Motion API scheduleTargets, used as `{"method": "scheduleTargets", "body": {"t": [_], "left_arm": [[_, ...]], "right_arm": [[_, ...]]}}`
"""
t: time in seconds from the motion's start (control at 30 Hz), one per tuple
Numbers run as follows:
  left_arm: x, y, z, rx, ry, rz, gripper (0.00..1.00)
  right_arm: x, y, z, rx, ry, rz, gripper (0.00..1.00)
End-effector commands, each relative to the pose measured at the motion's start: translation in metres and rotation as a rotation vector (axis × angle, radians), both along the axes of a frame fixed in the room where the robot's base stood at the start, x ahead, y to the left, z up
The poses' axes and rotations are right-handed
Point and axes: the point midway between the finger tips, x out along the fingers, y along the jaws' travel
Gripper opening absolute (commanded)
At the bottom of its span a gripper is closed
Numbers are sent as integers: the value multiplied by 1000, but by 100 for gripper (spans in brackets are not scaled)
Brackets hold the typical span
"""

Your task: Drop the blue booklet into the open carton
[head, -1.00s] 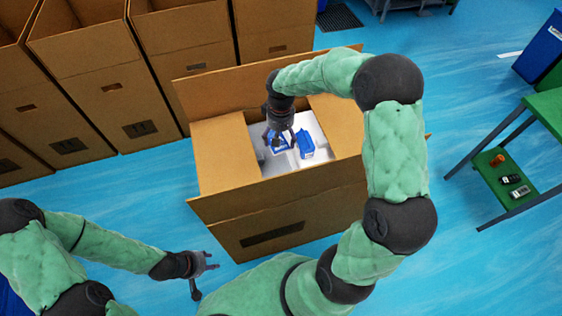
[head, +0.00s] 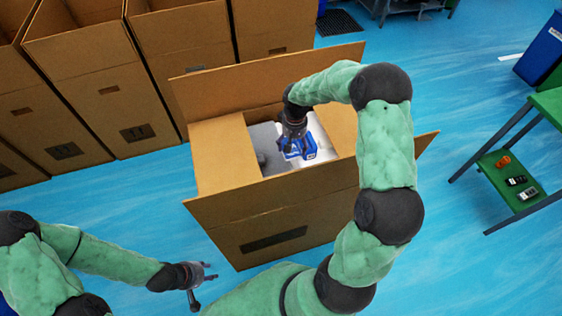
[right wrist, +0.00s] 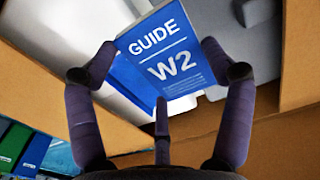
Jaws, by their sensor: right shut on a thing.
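The open carton (head: 275,208) stands in the middle of the head view with its flaps spread. My right gripper (head: 295,146) reaches down into its opening. It is shut on the blue booklet (right wrist: 168,60), which reads "GUIDE W2" in the right wrist view; the fingers (right wrist: 158,62) are at its two side edges. In the head view, blue shows under the gripper (head: 302,153), partly hidden by the fingers, above white contents. I cannot tell whether the booklet touches them. My left gripper (head: 207,281) is open and empty, outside the carton at the lower left.
Several tall brown cartons (head: 100,95) stand in a row at the back left. A green shelf stand (head: 548,105) at the right carries small items on its lower shelf (head: 515,170). Blue floor lies free between the carton and the stand.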

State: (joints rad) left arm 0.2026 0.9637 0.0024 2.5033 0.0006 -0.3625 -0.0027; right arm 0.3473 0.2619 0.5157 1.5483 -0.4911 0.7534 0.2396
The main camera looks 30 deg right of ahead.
Motion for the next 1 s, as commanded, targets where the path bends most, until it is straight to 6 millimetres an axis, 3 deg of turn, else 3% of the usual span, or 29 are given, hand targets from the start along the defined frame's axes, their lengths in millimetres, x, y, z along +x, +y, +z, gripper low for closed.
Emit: {"method": "scheduleTargets", "body": {"t": [0.03, 0.13, 0.47, 0.63, 0.8, 1.0], "left_arm": [[0, 0, -7, 0, 0, 0, 40], [0, 0, -13, 0, 0, 0, 40], [0, 0, -19, 0, 0, 0, 40], [0, 0, -29, 0, 0, 0, 40], [0, 0, -45, 0, 0, 0, 40], [0, 0, -43, 0, 0, 0, 40]], "right_arm": [[3, 7, -13, 0, 2, 4, 49], [7, 18, -27, 1, 3, 3, 49], [13, 32, -44, 0, 1, 1, 49], [19, 46, -64, -1, 2, 4, 49], [18, 43, -89, 0, 1, -1, 49], [18, 43, -88, 0, 0, -1, 49]]}}
